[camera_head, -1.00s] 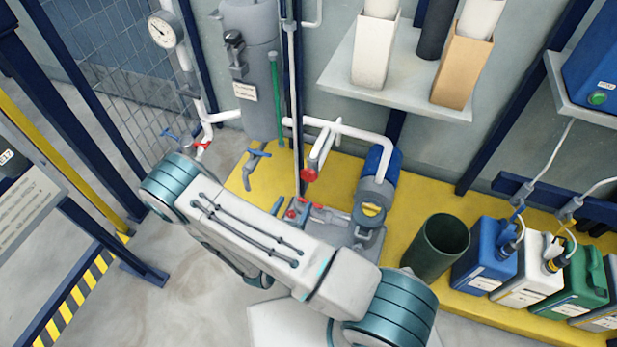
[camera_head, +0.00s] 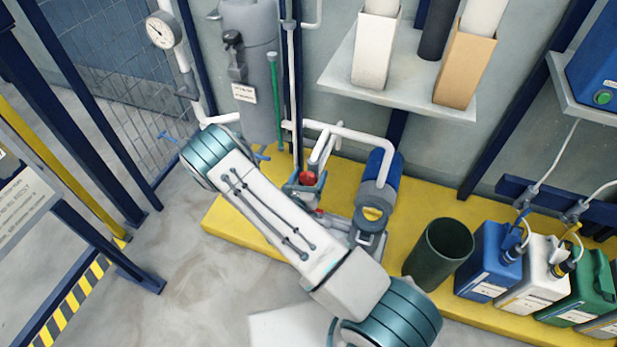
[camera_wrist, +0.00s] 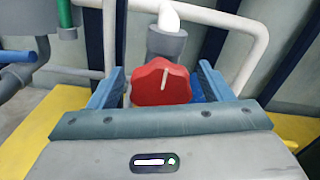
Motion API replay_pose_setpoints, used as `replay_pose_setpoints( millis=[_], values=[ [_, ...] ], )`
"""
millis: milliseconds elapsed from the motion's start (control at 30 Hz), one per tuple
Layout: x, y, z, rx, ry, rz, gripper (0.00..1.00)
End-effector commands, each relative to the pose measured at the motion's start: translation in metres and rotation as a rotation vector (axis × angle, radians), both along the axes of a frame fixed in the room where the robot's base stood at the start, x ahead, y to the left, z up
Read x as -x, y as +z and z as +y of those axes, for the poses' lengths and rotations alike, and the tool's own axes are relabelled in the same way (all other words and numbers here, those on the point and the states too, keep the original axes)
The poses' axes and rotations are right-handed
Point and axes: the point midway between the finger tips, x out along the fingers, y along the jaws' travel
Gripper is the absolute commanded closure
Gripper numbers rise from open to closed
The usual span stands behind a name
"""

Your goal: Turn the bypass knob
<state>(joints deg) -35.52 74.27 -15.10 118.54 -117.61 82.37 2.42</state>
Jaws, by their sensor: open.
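A red lobed knob (camera_wrist: 161,84) with a pale pointer line sits on a grey valve body in the wrist view. The line stands almost upright, its top leaning slightly right. In the head view the knob (camera_head: 308,178) is partly covered by my gripper. My gripper (camera_wrist: 160,76) is open, with one blue finger on each side of the knob. A narrow gap shows on both sides, so the fingers do not appear to press on it. I can read no label on the knob.
White pipes (camera_head: 352,133) run behind the knob to a blue and grey pump (camera_head: 381,167). A grey cylinder (camera_head: 258,105) stands behind on the left. A dark green bin (camera_head: 438,255) and several canisters (camera_head: 488,262) stand on the right. A shelf (camera_head: 398,87) hangs above.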

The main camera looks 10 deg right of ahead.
Motion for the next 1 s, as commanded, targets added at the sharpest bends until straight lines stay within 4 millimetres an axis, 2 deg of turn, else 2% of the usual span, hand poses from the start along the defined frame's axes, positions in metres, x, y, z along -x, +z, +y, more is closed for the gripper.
replay_pose_setpoints(
  millis=[267,400,433,767,1000],
  values=[
    [-0.0013,0.0003,-0.0006,0.0,0.0,0.0,0.27],
    [-0.0011,0.0003,-0.0005,0.0,0.0,0.0,0.66],
    [-0.0011,0.0002,-0.0004,0.0,0.0,0.0,0.72],
    [-0.0011,0.0003,0.0001,-0.031,0.002,-0.02,0.72],
    [-0.0007,0.0002,0.0003,-0.142,0.003,-0.094,0.72]
  ],
)
